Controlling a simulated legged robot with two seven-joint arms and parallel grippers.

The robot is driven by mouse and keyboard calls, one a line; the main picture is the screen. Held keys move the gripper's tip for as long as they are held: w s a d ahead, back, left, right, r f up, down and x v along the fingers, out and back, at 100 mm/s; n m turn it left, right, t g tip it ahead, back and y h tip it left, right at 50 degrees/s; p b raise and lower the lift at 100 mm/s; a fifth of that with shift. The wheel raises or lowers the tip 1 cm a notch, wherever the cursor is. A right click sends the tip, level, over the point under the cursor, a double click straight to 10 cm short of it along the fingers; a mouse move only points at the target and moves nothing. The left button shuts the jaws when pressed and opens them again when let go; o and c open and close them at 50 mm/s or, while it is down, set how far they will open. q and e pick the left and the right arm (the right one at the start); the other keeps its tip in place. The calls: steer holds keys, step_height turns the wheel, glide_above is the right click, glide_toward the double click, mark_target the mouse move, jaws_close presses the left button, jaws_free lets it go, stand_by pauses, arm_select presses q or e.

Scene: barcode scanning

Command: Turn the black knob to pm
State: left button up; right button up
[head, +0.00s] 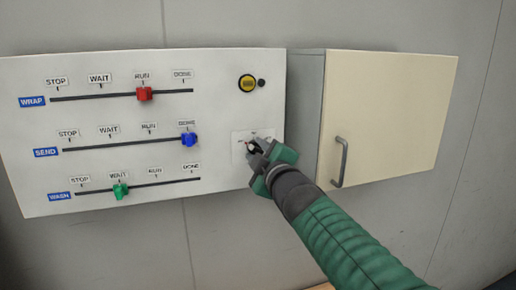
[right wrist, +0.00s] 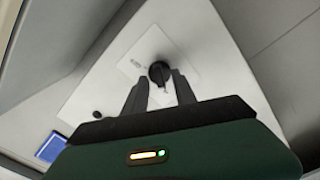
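The black knob (right wrist: 159,72) sits on a white plate (right wrist: 182,50) on the panel in the right wrist view. In the head view the plate (head: 238,146) is partly covered by my right gripper (head: 257,153), which hides most of the knob. My right gripper (right wrist: 160,80) has its two dark fingers apart, with the knob at and between the fingertips. A small gap seems to show beside the knob; firm contact cannot be told. The printing on the plate is too small to read. My left gripper is in neither view.
The white panel (head: 120,70) carries a red slider (head: 144,93), a blue slider (head: 189,139), a green slider (head: 120,190) and a yellow round button (head: 247,84). A cream cabinet (head: 395,110) with a grey handle (head: 340,163) juts out right of the panel, close to my right arm.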

steer(key=shift+w+f, duration=0.15)
steer(key=shift+f, duration=0.05)
steer(key=c, duration=0.4)
steer(key=shift+d, duration=0.15)
jaws_close()
